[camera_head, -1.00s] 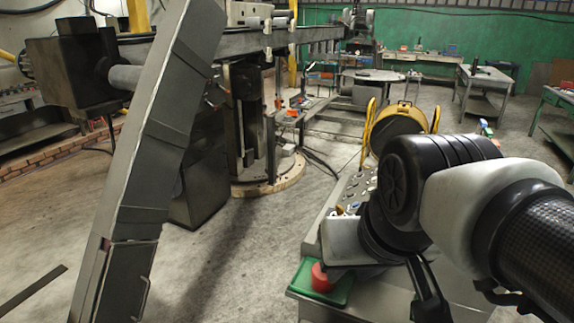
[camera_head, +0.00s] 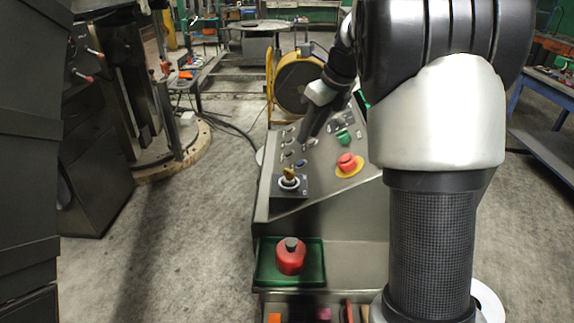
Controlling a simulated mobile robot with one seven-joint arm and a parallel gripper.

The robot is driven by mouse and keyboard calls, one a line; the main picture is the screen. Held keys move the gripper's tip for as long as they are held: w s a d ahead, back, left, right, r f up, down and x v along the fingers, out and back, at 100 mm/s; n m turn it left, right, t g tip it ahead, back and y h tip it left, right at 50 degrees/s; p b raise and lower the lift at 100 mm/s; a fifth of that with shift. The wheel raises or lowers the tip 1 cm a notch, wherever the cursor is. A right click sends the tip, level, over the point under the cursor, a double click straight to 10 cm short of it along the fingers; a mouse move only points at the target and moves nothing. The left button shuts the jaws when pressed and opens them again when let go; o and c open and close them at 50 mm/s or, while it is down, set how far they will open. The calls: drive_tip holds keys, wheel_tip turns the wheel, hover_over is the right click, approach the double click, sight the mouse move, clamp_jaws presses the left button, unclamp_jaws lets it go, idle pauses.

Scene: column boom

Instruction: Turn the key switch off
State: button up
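The key switch (camera_head: 289,180) is on a dark square plate at the near left of the sloped grey control panel (camera_head: 262,197). A brass-coloured key stands up in it; its exact angle is too small to tell. My gripper (camera_head: 306,135) is over the far part of the panel, beyond the key switch and apart from it. Its dark fingers point down toward the panel top. They are small and seen from behind, so their opening cannot be made out. My arm hides the panel's right side.
A red emergency button (camera_head: 347,161) on a yellow ring and a green button (camera_head: 343,137) are right of the key. A green tray (camera_head: 262,274) with a red, black-topped object (camera_head: 290,258) sits at the panel's front. A yellow reel (camera_head: 297,85) stands behind.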

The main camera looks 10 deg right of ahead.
sight(290, 171)
drive_tip(key=b+x, duration=0.1)
drive_tip(key=x, duration=1.5)
drive_tip(key=shift+s+b, duration=0.1)
drive_tip(key=shift+b, duration=0.3)
clamp_jaws()
